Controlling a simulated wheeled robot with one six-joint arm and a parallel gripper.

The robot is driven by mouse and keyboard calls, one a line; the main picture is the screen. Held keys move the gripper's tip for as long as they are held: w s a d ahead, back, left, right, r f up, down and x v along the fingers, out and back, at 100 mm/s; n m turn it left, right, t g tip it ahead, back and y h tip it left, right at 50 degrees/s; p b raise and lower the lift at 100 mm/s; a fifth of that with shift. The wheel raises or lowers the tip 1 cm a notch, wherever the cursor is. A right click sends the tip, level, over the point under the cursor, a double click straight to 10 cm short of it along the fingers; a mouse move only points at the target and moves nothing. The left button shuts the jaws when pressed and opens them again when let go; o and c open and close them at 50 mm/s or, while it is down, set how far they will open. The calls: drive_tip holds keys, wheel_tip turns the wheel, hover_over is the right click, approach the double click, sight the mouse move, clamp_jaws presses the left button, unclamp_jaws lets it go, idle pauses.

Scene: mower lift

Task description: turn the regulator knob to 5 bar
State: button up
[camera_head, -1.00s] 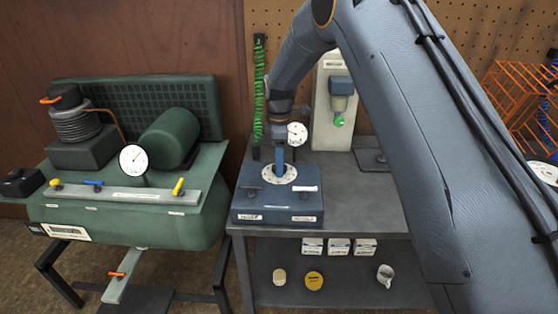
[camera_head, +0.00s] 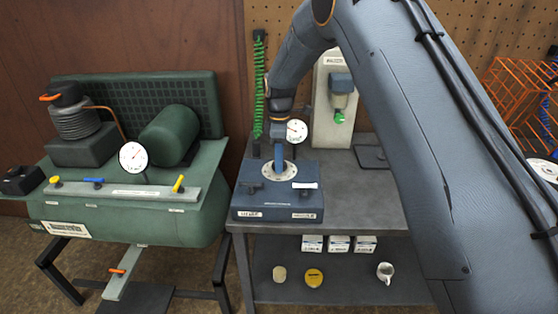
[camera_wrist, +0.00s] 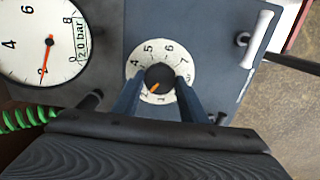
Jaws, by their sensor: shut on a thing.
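The regulator knob (camera_wrist: 160,78) is black with an orange pointer, in the middle of a white numbered dial (camera_wrist: 166,56) in the wrist view. The pointer faces the lower left, near the 2. The two blue fingers of my gripper (camera_wrist: 160,82) are shut on the knob from both sides. The gauge (camera_wrist: 40,44) at left in the wrist view has its orange needle near 2, and its label reads 2.0 bar. In the head view, my gripper (camera_head: 279,158) points down onto the dial of the blue regulator box (camera_head: 277,200).
The box stands on a grey bench (camera_head: 360,205). Dark levers and a white-handled lever (camera_wrist: 258,38) lie close to the dial. A green coiled hose (camera_head: 258,90) hangs behind. A green compressor (camera_head: 130,215) stands at left.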

drive_tip(key=m+b, duration=0.1)
drive_tip(key=m, duration=0.5)
drive_tip(key=shift+b, duration=0.4)
drive_tip(key=m+b, duration=0.1)
drive_tip(key=m, duration=1)
drive_tip(key=shift+m, duration=0.3)
drive_tip(key=m, duration=0.5)
drive_tip(key=shift+b, duration=0.3)
drive_tip(key=shift+m, duration=0.3)
drive_tip(key=shift+r, duration=0.1)
drive_tip(key=o, duration=1)
drive_tip(key=shift+r+b, duration=1)
drive_tip(key=shift+r, duration=2.85)
